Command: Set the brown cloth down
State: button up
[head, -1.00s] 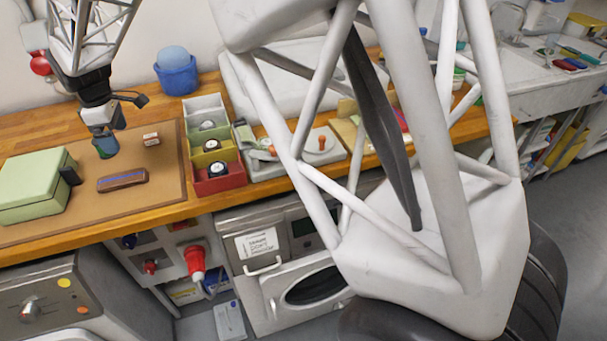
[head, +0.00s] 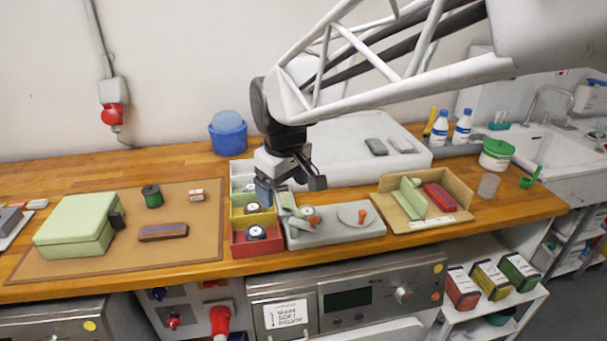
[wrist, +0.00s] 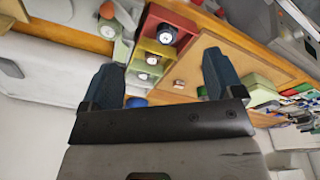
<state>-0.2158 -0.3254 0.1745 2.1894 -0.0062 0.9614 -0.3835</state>
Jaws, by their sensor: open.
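I cannot clearly make out a brown cloth. A small brown piece with a blue stripe (head: 163,232) lies flat on the tan mat (head: 200,255); I cannot tell whether it is cloth.
A green box (head: 75,225), a dark green spool (head: 152,196) and a small white-red block (head: 196,195) are on the mat. Below my gripper are red (head: 240,250), yellow and pale bins. A grey tray (head: 335,235) and cardboard tray (head: 455,215) stand to the right.

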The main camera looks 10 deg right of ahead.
jog(key=s+d+f+m, duration=0.1)
jog(key=s+d+m, duration=0.2)
jog(key=s, duration=0.6)
jog(key=s+d+f+m+t, duration=0.1)
jog(key=s+d+m, duration=0.3)
jog(key=s+d, duration=0.4)
jog(key=shift+s+f, duration=0.65)
jog(key=shift+s, duration=0.2)
